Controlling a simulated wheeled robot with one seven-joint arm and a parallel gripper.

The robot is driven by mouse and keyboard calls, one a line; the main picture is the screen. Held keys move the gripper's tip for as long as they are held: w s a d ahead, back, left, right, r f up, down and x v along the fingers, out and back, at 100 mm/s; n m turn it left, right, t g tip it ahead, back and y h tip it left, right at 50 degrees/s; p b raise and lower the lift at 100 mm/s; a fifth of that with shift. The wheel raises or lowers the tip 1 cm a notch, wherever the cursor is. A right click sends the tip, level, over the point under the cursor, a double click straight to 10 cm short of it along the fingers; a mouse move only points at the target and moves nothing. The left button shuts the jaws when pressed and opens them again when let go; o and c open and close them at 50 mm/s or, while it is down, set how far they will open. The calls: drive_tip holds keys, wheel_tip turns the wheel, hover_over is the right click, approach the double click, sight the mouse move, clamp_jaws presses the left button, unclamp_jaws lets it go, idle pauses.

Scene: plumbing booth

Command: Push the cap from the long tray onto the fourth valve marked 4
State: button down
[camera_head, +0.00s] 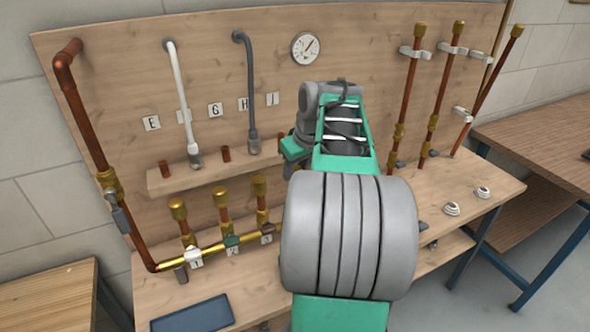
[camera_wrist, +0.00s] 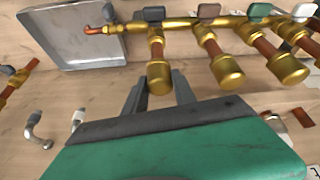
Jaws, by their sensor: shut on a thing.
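My gripper (camera_wrist: 160,95) has its two dark fingers on either side of a brass cap (camera_wrist: 159,78) and is shut on it. The cap sits at the end of the short copper pipe of the endmost valve, the fourth, which has a grey handle (camera_wrist: 153,14). How far the cap is seated cannot be told. In the head view my arm hides my gripper and this valve. Valves 1 (camera_head: 195,258), 2 (camera_head: 231,240) and 3 (camera_head: 267,228) stand in a row with brass caps on their pipes. A grey tray (camera_wrist: 75,60) lies beyond the manifold in the wrist view and looks empty.
A dark blue tray (camera_head: 192,316) lies at the bench's front left. Grey bent fittings (camera_wrist: 36,130) are left of my gripper in the wrist view. White round fittings (camera_head: 452,209) lie on the bench's right, near tall copper pipes (camera_head: 407,90). A shelf (camera_head: 215,175) runs behind the valves.

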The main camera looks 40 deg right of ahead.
drive_tip(key=shift+f, duration=0.25)
drive_tip(key=c, duration=1.4)
unclamp_jaws()
drive_tip(key=o, duration=0.5)
drive_tip(key=shift+r, duration=0.1)
drive_tip(key=v, duration=0.7)
drive_tip(key=shift+s+r+p, duration=0.1)
drive_tip(key=shift+r+p, duration=0.25)
drive_tip(key=shift+p, duration=0.05)
wheel_tip(320, 180, up, 6)
drive_tip(key=p, duration=0.6)
